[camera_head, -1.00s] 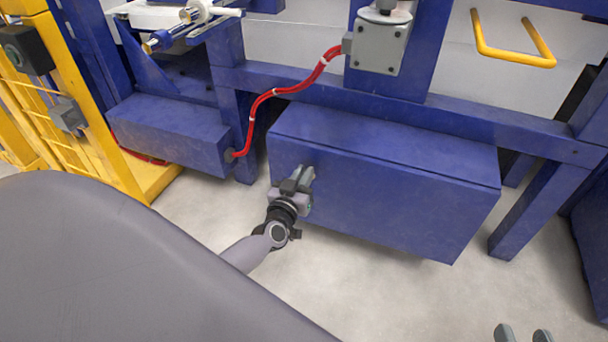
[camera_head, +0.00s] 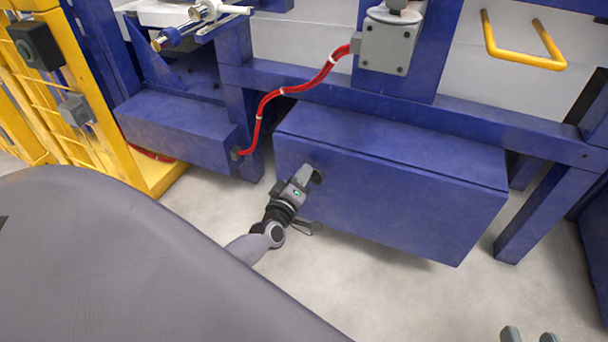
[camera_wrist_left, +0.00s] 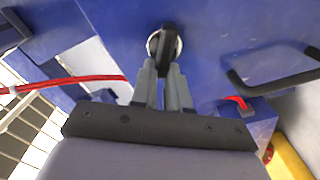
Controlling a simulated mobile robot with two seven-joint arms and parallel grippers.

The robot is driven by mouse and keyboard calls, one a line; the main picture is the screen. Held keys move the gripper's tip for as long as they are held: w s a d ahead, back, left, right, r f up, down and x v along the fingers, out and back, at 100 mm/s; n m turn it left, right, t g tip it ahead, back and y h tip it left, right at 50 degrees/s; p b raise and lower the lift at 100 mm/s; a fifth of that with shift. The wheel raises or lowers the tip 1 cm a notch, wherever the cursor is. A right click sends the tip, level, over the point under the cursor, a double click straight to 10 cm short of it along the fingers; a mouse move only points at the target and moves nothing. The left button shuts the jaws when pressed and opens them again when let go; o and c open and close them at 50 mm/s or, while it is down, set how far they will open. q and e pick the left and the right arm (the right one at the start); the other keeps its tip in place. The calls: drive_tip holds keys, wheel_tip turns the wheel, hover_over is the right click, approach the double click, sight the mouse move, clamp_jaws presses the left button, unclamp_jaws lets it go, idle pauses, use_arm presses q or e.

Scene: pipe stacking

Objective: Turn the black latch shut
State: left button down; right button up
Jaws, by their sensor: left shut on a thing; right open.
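The black latch (camera_wrist_left: 167,48) is a dark handle on a round silver base, set in the blue box face. In the left wrist view the fingers of my left gripper (camera_wrist_left: 163,80) are shut on its near end. In the head view my left gripper (camera_head: 307,175) is against the upper left of the front of the blue box (camera_head: 400,195). A dark bit of the latch (camera_head: 317,176) shows beside the fingers; the rest is hidden. My right gripper (camera_head: 530,336) shows only its two parted fingertips at the bottom edge, above the floor, with nothing between them.
A smaller blue box (camera_head: 178,130) stands to the left, with a red cable (camera_head: 265,100) rising from it to a grey box (camera_head: 385,47). A yellow fence (camera_head: 110,120) is at far left. A black handle (camera_wrist_left: 275,82) sits right of the latch. Floor in front is clear.

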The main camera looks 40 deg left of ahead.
use_arm(q)
drive_tip(key=shift+a+f+n, duration=0.1)
drive_tip(key=shift+f+n, duration=0.15)
drive_tip(key=shift+n, duration=0.8)
drive_tip(key=shift+d+f+n, duration=0.1)
drive_tip(key=shift+f+n, duration=0.1)
drive_tip(key=shift+n, duration=0.8)
drive_tip(key=shift+a+f+n, duration=0.1)
drive_tip(key=shift+f+n, duration=0.15)
drive_tip(key=shift+n, duration=0.8)
use_arm(e)
drive_tip(key=shift+f, duration=0.2)
use_arm(q)
drive_tip(key=c, duration=1.1)
unclamp_jaws()
drive_tip(key=shift+p+v, duration=1.3)
drive_tip(key=shift+v, duration=2.3)
use_arm(e)
drive_tip(key=shift+w+a+f+m+g, duration=0.1)
drive_tip(key=shift+w+a+m+g, duration=0.05)
drive_tip(key=shift+a+m+g, duration=0.2)
drive_tip(key=shift+w+a+f+m+g, duration=0.15)
drive_tip(key=shift+a+g, duration=0.1)
drive_tip(key=shift+a, duration=0.15)
